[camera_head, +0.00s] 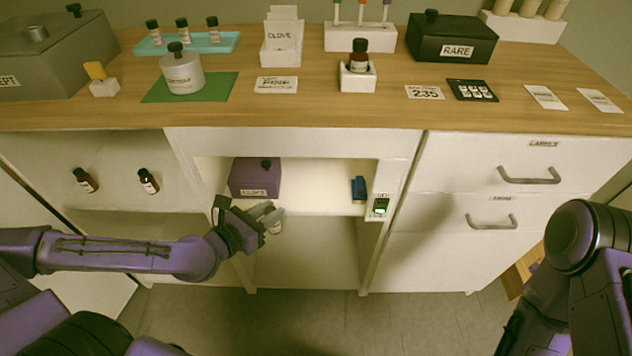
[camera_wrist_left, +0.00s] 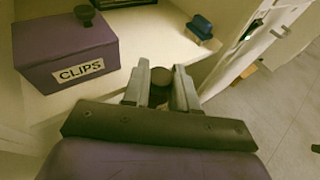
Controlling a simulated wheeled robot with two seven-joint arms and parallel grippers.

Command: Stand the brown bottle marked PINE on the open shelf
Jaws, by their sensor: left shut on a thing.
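My left gripper (camera_head: 272,216) is in front of the middle compartment and is shut on a bottle. Its dark round cap (camera_wrist_left: 161,77) shows between the fingers in the left wrist view. A pale part of the bottle (camera_head: 277,227) shows below the fingers in the head view; its marking cannot be read. The open shelf (camera_head: 110,205) at the left holds two brown bottles with white labels, one on the left (camera_head: 85,180) and one on the right (camera_head: 148,181), with room between them. Their markings are too small to read. My right gripper is out of view.
The middle compartment (camera_head: 320,195) holds a purple CLIPS box (camera_head: 255,178) and a blue object (camera_head: 359,189). A small lit panel (camera_head: 380,206) is on its right post. Another brown bottle stands in a white holder (camera_head: 357,78) on the wooden counter (camera_head: 310,110). Closed drawers (camera_head: 500,180) are at right.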

